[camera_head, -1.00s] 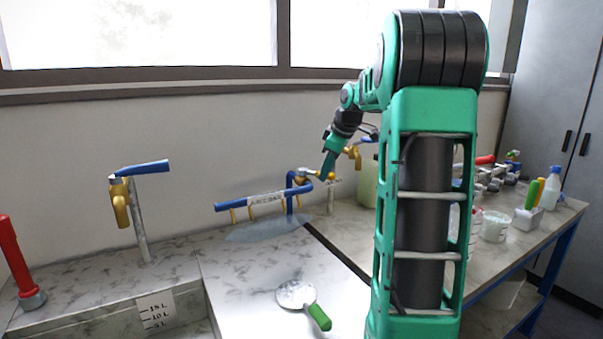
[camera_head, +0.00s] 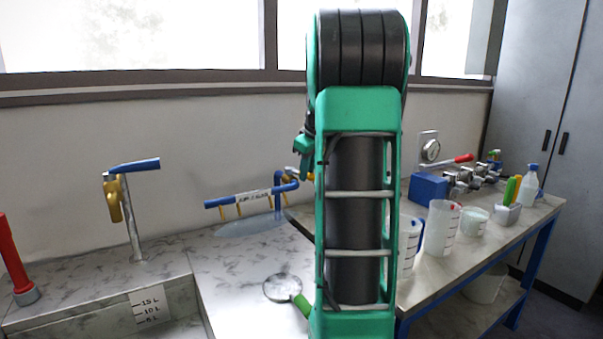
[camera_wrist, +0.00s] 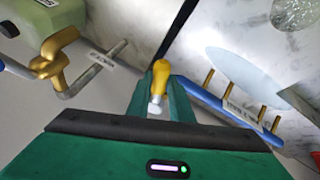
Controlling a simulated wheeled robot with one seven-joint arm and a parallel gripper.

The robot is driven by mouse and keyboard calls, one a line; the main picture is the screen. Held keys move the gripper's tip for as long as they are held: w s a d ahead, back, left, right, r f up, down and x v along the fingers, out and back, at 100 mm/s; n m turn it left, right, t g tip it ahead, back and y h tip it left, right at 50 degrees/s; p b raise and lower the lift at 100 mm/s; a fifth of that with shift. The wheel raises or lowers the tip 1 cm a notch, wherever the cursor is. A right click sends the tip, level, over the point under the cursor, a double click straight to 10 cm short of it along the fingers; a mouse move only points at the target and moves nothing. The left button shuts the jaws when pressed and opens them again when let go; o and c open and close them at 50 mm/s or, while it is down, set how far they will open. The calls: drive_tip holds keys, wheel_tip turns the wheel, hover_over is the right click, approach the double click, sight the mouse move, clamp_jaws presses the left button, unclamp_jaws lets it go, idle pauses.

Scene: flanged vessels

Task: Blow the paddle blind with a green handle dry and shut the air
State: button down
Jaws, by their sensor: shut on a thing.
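The paddle blind (camera_head: 280,288) lies flat on the worktop, its green handle (camera_head: 301,304) reaching toward my arm, which may cover its end. Its mottled round disc (camera_wrist: 295,12) shows at the top right of the wrist view; I cannot tell whether it is wet. A blue air pipe (camera_head: 238,200) with yellow nozzles and a label runs along the wall. A pale blue patch (camera_wrist: 240,75) lies beneath the nozzles, apart from the disc. My gripper (camera_wrist: 158,90) is shut on a yellow valve handle (camera_wrist: 160,75) at the pipe. My arm mostly hides this grip in the head view.
A brass tap with a blue lever (camera_head: 118,195) and a red-handled fitting (camera_head: 14,262) stand at the left by the sink basin. Beakers (camera_head: 440,228), a blue box (camera_head: 428,188) and bottles crowd the right bench. The worktop left of the paddle is clear.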

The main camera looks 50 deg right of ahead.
drive_tip(key=shift+w+a+r, duration=0.15)
drive_tip(key=shift+w+r, duration=0.1)
drive_tip(key=shift+w, duration=0.2)
drive_tip(key=c, duration=1.6)
unclamp_jaws()
drive_tip(key=shift+s+f, duration=0.15)
drive_tip(key=shift+s, duration=0.05)
drive_tip(key=shift+s, duration=0.1)
drive_tip(key=v, duration=1)
drive_tip(key=shift+a+r, duration=0.15)
drive_tip(key=shift+r, duration=0.2)
